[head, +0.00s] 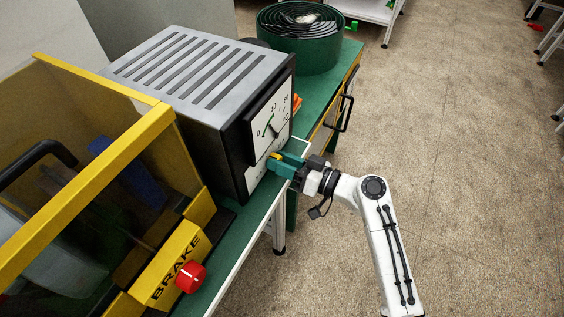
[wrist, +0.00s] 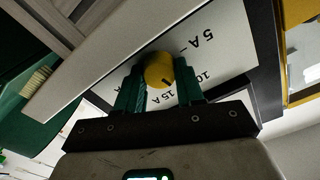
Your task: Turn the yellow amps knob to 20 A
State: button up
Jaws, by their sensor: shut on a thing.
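The yellow amps knob (wrist: 159,72) is on the white front panel of the soft starter (head: 195,75), below its dial gauge (head: 269,128). In the head view only a bit of the knob (head: 276,156) shows at my fingertips. My gripper (wrist: 160,85) is shut on the knob, with one green finger on each side of it. In the wrist view a dark mark on the knob points down right, toward the printed 15 A. The labels 5 A and 10 also show to its right. A 20 A label is not visible. My gripper also shows in the head view (head: 279,162).
A yellow-framed guard (head: 110,150) with a brake panel (head: 172,265) and red knob (head: 190,277) stands at the left. A dark green coil (head: 300,38) stands behind the starter on the green bench (head: 335,62). The floor (head: 460,150) at right is clear.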

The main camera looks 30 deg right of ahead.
jog(key=m, duration=0.4)
jog(key=shift+m, duration=0.3)
jog(key=m+p, duration=0.2)
jog(key=m, duration=0.3)
jog(key=shift+d, duration=0.1)
jog(key=m+p, duration=0.2)
jog(key=m, duration=0.4)
jog(key=shift+f+p, duration=0.1)
jog(key=shift+p, duration=0.3)
jog(key=shift+f+m+p, duration=0.15)
jog(key=shift+m+p, duration=1.3)
jog(key=shift+m, duration=1.15)
jog(key=o, duration=0.9)
jog(key=shift+f, duration=0.1)
jog(key=shift+o, duration=0.7)
